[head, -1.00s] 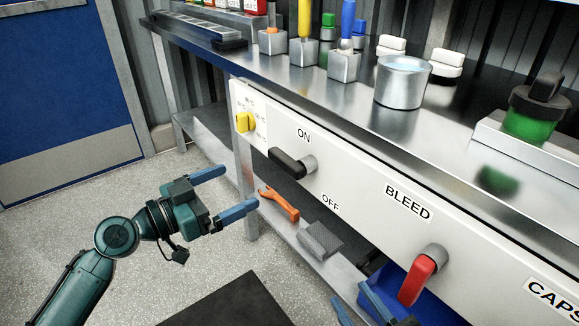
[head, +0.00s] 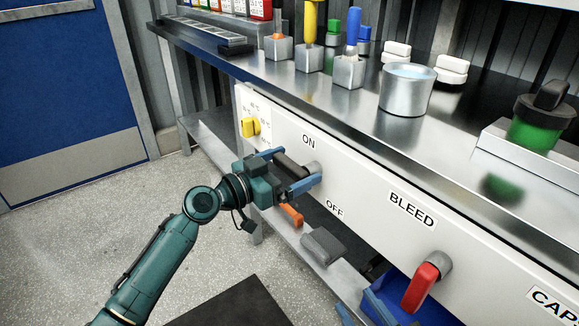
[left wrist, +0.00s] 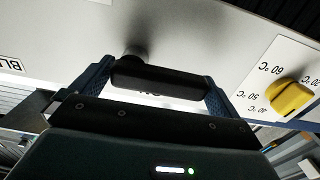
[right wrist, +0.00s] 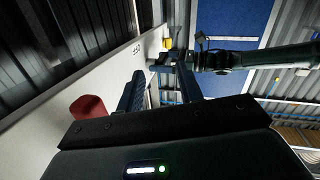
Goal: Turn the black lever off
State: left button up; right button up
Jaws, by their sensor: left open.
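The black lever (head: 291,165) is on the white front panel, its handle extending left from a grey hub, below the ON label (head: 308,142) and above-left of the OFF label (head: 335,208). My left gripper (head: 289,170) is open, with its blue fingers on either side of the handle. The left wrist view shows the black lever (left wrist: 160,81) between the fingertips (left wrist: 157,82); whether they touch it is unclear. My right gripper (right wrist: 160,78) is open and empty, its fingers apart; in the head view only its blue tips show at the bottom edge.
A red lever (head: 420,287) is on the panel below the BLEED label (head: 412,211). A yellow knob (head: 250,127) is at the panel's left end. An orange tool (head: 292,216) and a grey block (head: 323,245) lie on the lower shelf. A metal pot (head: 407,91) stands on the counter.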

pick_arm(q)
jog(key=shift+c, duration=0.2)
jog(key=c, duration=1)
